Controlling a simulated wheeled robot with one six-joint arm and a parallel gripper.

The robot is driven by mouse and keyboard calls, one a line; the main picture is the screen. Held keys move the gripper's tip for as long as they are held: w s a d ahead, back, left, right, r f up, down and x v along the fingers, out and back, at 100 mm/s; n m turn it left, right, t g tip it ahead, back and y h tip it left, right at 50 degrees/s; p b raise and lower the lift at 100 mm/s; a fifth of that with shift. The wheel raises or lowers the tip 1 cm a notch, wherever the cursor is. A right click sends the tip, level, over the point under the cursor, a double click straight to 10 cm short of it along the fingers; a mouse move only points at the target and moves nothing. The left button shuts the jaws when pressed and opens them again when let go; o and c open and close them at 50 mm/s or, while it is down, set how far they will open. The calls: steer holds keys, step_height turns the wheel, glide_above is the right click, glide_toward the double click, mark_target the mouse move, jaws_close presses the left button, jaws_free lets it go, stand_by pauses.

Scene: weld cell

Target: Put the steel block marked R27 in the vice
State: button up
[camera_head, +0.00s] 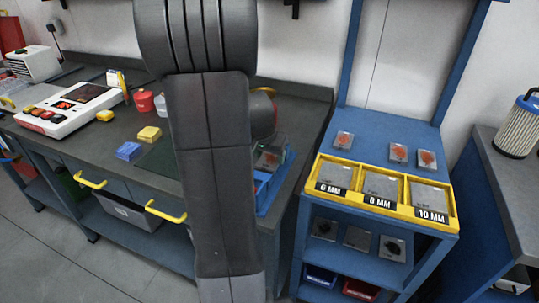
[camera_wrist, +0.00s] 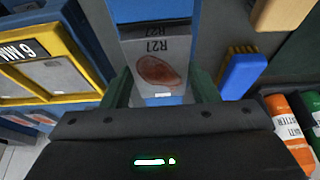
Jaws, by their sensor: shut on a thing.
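The steel block marked R27 (camera_wrist: 157,62) is a grey plate with a rust-brown oval patch and dark lettering. In the wrist view it sits between the two dark green fingers of my gripper (camera_wrist: 162,87), which is shut on it. In the head view a block with a reddish patch (camera_head: 268,160) shows just right of my arm, near the bench's right end. A blue fixture (camera_head: 263,188), which looks like the vice, is below it, partly hidden by my arm. Blue surfaces (camera_wrist: 150,10) also show beyond the block in the wrist view. I cannot tell whether block and fixture touch.
A blue rack (camera_head: 365,130) stands right of the bench, with a yellow tray (camera_head: 452,222) labelled 6, 8 and 10 MM and several plates. A blue-handled brush (camera_wrist: 242,75) and orange bottle (camera_wrist: 290,125) lie close by. A control box (camera_head: 75,105) is far left.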

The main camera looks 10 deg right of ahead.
steer(key=shift+f, duration=0.15)
steer(key=o, duration=1.6)
steer(key=shift+c, duration=0.2)
steer(key=shift+s+r, duration=0.1)
steer(key=shift+r, duration=0.45)
steer(key=v, duration=1.1)
steer(key=shift+s+a, duration=0.15)
steer(key=shift+a, duration=0.05)
steer(key=shift+r, duration=0.1)
